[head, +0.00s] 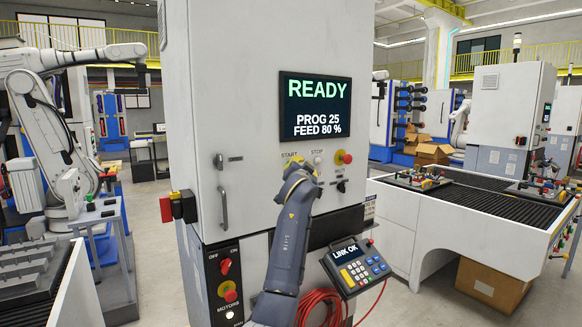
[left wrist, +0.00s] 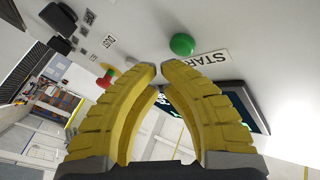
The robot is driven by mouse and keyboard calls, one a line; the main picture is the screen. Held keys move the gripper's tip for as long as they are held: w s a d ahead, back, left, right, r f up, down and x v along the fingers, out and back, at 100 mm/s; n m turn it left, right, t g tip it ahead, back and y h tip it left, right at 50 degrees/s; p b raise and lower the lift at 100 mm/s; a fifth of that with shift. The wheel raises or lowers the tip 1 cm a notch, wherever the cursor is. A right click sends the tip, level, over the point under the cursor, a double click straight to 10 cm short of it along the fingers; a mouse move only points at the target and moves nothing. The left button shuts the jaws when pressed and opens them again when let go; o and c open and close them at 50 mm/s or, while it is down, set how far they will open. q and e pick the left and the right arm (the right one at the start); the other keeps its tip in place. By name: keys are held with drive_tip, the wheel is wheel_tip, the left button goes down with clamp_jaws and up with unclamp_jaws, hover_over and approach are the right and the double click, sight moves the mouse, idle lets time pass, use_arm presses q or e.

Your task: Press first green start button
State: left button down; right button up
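The green start button (left wrist: 182,44) shows in the left wrist view on the pale machine panel, beside the START label (left wrist: 212,57). It lies a little beyond the fingertips, with no contact visible. In the head view my gripper hides the button, and the START label (head: 291,155) shows just above it. My left gripper (head: 299,166) is in front of the panel below the screen. In the left wrist view its yellow fingers (left wrist: 159,68) come together at the tips, with nothing held. My right gripper is in neither view.
The screen (head: 316,106) reads READY. A pale stop button (head: 318,160) and a red emergency stop (head: 343,157) on yellow sit right of the gripper. A door handle (head: 223,207) is to its left. A pendant (head: 356,266) reading LINK OK hangs below.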

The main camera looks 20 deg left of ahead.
use_arm(q)
drive_tip(key=shift+w+a, duration=0.6)
drive_tip(key=shift+a, duration=0.1)
idle(1.8)
drive_tip(key=shift+s+d, duration=0.1)
drive_tip(key=shift+d, duration=0.05)
drive_tip(key=shift+s+d, duration=0.5)
drive_tip(key=shift+d, duration=0.05)
drive_tip(key=shift+d, duration=0.1)
idle(0.4)
drive_tip(key=shift+s+d, duration=0.8)
drive_tip(key=shift+d, duration=0.15)
drive_tip(key=shift+s+d, duration=0.75)
drive_tip(key=shift+d, duration=0.2)
